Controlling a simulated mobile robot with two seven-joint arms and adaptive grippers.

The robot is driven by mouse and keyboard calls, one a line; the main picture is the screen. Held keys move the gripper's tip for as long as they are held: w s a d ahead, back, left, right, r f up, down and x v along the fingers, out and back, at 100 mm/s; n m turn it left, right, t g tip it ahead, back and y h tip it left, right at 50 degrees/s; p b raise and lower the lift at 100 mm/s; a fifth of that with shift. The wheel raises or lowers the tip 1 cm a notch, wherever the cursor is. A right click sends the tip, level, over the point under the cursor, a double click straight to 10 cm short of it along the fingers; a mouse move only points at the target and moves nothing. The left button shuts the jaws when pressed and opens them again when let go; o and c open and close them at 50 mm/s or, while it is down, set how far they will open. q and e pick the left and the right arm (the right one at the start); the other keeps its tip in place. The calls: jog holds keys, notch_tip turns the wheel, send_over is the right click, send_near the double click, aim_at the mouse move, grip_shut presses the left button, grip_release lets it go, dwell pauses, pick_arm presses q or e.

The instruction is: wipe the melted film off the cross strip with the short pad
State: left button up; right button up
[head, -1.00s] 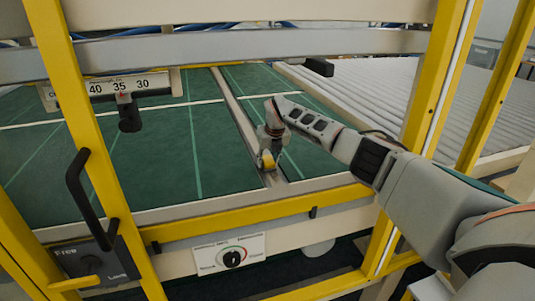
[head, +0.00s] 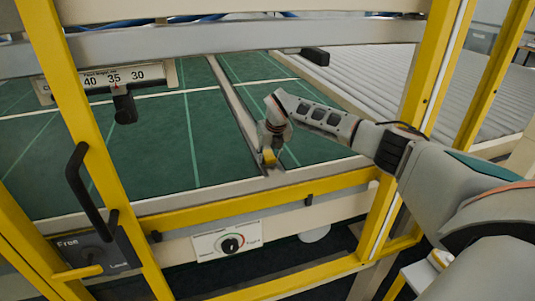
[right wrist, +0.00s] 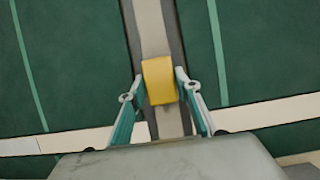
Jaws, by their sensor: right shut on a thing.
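My right gripper (head: 268,158) reaches in from the right through the yellow frame, low over the near end of the cross strip. It is shut on the short pad (right wrist: 159,80), a yellow block between its two fingers in the right wrist view. The pad also shows in the head view (head: 269,156). The cross strip (right wrist: 151,30) is a pale metal band with dark edges, running away across the green bed; it also shows in the head view (head: 236,98). The pad is over the strip; I cannot tell whether it touches. No melted film can be made out. My left gripper is not in view.
Yellow posts (head: 408,125) and a yellow front rail (head: 250,207) frame the opening. A black handle (head: 84,195) and a dial panel (head: 228,241) are at the front. A scale (head: 112,80) hangs at upper left. Grey rollers (head: 400,85) lie beyond the bed.

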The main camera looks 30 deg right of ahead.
aim_at(271, 161)
jog(key=shift+s+a, duration=0.15)
jog(key=shift+s, duration=0.6)
jog(key=shift+s+a, duration=0.15)
jog(key=shift+s, duration=0.6)
jog(key=shift+s+a+r, duration=0.1)
jog(key=shift+s+a, duration=0.05)
jog(key=shift+s, duration=0.5)
jog(key=shift+s+a, duration=0.15)
jog(key=shift+s, duration=0.45)
jog(key=shift+r, duration=0.1)
jog(key=shift+r, duration=2.9)
